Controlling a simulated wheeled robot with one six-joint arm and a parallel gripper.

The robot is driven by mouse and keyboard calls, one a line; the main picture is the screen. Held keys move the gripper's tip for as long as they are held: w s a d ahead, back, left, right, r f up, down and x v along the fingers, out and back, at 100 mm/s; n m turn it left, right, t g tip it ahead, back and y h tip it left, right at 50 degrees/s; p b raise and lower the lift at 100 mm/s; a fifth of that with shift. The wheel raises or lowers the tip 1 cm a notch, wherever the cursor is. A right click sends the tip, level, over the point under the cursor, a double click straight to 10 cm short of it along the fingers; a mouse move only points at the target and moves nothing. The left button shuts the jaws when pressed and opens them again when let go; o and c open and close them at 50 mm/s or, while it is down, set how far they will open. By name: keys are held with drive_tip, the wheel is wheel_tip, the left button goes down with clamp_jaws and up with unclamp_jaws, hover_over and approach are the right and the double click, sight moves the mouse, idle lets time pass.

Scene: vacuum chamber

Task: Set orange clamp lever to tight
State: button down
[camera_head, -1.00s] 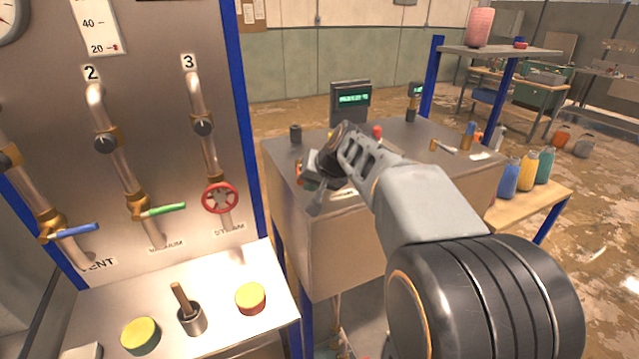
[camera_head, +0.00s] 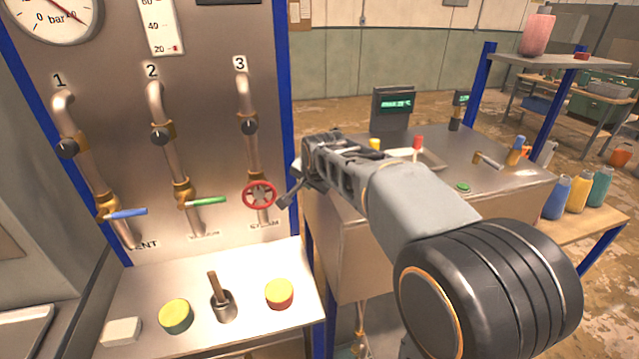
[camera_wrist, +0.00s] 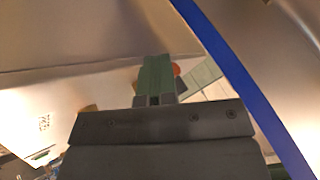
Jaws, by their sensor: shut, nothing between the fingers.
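I cannot pick out an orange clamp lever with certainty in either view. My gripper (camera_head: 288,197) is shut and empty in the head view, in front of the blue post at the panel's right edge, just right of the red wheel valve (camera_head: 259,195). Its closed fingers also show in the wrist view (camera_wrist: 157,78). A small orange-red patch (camera_wrist: 177,70) shows beside the fingertips there, mostly hidden, and I cannot tell what it is.
The panel has a blue-handled valve (camera_head: 126,214) and a green-handled valve (camera_head: 205,201). A metal cabinet (camera_head: 345,235) stands behind my arm.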

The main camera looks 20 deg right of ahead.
drive_tip(key=shift+w+a, duration=0.35)
drive_tip(key=shift+w, duration=0.3)
drive_tip(key=shift+w+a, duration=0.3)
drive_tip(key=shift+w, duration=0.3)
drive_tip(key=shift+w+r, duration=0.1)
drive_tip(key=shift+r, duration=0.15)
drive_tip(key=shift+w+a+f, duration=0.1)
drive_tip(key=shift+a, duration=0.1)
drive_tip(key=s+a+r+p, duration=0.3)
drive_tip(key=s+a+r, duration=0.1)
drive_tip(key=r, duration=0.3)
drive_tip(key=shift+s+a+r, duration=0.15)
drive_tip(key=shift+a+r, duration=0.25)
drive_tip(key=shift+a, duration=0.15)
